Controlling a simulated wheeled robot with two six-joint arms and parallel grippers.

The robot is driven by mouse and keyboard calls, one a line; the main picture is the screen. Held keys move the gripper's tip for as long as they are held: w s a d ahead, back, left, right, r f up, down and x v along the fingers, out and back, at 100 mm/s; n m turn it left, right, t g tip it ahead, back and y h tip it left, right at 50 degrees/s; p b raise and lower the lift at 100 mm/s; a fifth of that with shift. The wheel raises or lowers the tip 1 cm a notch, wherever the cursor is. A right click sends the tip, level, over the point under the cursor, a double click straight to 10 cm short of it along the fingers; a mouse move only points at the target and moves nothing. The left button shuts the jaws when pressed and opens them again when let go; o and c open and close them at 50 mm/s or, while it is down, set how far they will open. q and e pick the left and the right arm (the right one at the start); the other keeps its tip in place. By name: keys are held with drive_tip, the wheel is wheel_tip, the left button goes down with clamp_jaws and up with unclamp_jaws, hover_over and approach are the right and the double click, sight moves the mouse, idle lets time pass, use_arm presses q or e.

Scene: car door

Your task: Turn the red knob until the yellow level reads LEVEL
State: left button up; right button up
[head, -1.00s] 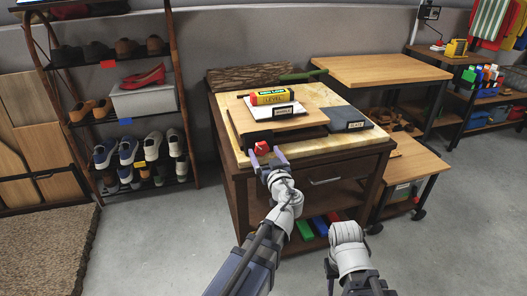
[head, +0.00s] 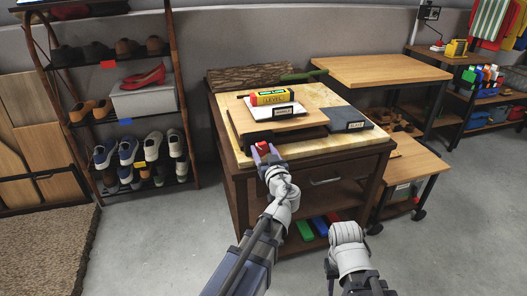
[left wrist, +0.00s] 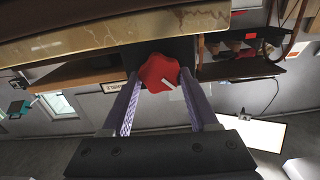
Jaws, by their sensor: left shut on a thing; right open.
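The red knob (left wrist: 159,73) shows in the left wrist view between the fingers, with a short white mark on its face. In the head view the knob (head: 262,146) sits at the front of a wooden board (head: 250,122). My left gripper (head: 266,152) is shut on the knob; its fingers (left wrist: 163,92) flank it on both sides. The yellow level (head: 271,97), with a red end and a green window, lies on a white plate on the board. Its reading is too small to make out. My right gripper is not clearly visible; only a pale wrist part shows at the lower right.
The board stands on a wooden cabinet with a stone-like top (head: 320,95). A dark labelled block (head: 347,118) lies right of the board. A shoe rack (head: 125,110) stands left, and wooden tables (head: 380,69) stand right. The floor in front is clear.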

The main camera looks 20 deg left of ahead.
use_arm(q)
drive_tip(key=c, duration=0.5)
drive_tip(key=m, duration=0.5)
drive_tip(key=shift+d, duration=0.1)
drive_tip(key=o, duration=1.4)
drive_tip(key=shift+c, duration=0.2)
drive_tip(key=v, duration=0.7)
drive_tip(key=shift+s+d, duration=0.25)
drive_tip(key=shift+s, duration=0.05)
